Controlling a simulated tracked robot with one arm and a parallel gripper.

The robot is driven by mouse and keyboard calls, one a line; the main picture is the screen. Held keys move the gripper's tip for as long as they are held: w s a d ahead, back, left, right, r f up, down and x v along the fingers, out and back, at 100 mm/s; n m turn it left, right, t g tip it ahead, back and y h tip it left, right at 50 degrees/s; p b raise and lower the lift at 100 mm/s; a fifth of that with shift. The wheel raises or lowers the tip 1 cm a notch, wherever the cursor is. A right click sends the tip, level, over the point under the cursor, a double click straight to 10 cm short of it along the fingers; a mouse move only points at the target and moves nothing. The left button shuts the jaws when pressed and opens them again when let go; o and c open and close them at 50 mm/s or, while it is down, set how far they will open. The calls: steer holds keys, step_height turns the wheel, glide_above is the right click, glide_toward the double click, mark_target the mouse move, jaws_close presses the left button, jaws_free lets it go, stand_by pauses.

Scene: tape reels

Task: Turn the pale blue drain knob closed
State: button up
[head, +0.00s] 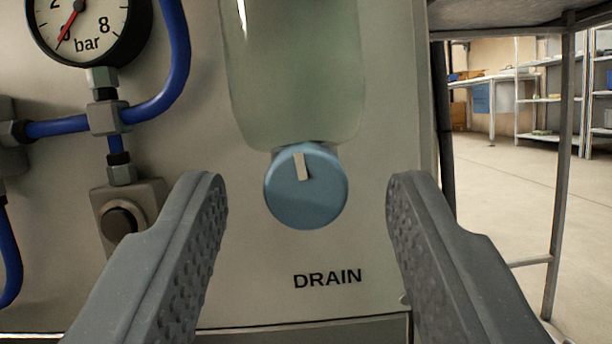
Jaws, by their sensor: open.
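The pale blue drain knob (306,200) is round, with a white pointer mark near its top that points up and leans slightly left. It sits on a pale panel (255,270), just below a greenish translucent bowl (296,75) and above the word DRAIN. My gripper (307,190) is open, with one finger to the left of the knob and one to the right. There is a gap on both sides, and neither finger appears to touch it. How far the fingertips are from the panel in depth is hard to tell.
Left of the knob are a pressure gauge (85,22), blue hoses (178,60) with metal fittings, and a dark round button (121,222) on a grey block. A grey metal frame (560,165) stands right of the panel, with open floor (500,200) and shelves behind.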

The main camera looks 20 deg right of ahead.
jaws_close()
steer(key=n, duration=0.1)
steer(key=n+y+p, duration=0.1)
steer(key=shift+d+r+n+t, duration=0.15)
steer(key=shift+n+t, duration=0.15)
steer(key=shift+n, duration=0.1)
steer(key=shift+n+y+p, duration=0.45)
steer(key=shift+n+y, duration=0.85)
steer(key=shift+n, duration=0.8)
jaws_free()
